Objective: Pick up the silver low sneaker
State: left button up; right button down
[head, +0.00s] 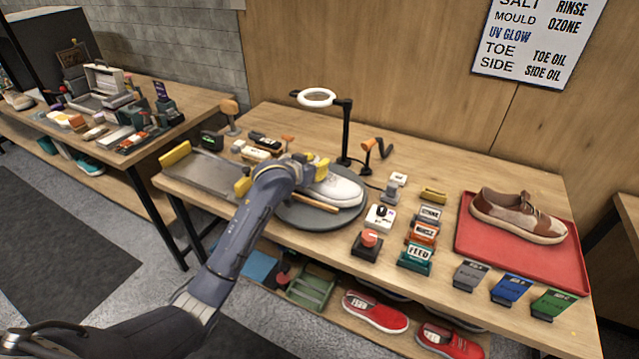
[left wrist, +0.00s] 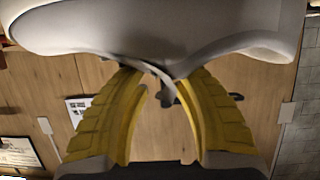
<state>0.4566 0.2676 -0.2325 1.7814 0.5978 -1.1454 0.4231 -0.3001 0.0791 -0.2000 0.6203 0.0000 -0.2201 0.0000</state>
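The silver low sneaker (head: 338,191) is pale grey-white and sits upright on a round grey turntable (head: 318,221). In the left wrist view the sneaker (left wrist: 165,30) fills the top, upside down in the picture and very close. My left gripper (left wrist: 160,80) has yellow fingers with a visible gap between them. Their tips reach the sneaker's upper edge and are partly hidden there, so contact is unclear. In the head view the left gripper (head: 308,169) is at the sneaker's left end, partly hidden by my arm. My right gripper is not in view.
A ring lamp (head: 317,97) stands behind the turntable. A wooden stick (head: 314,202) lies in front of the sneaker. Several labelled blocks and a red button (head: 370,239) stand to the right. A red tray (head: 478,254) holds a brown-beige shoe (head: 517,214).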

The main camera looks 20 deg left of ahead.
pick_arm(q)
grip_shut()
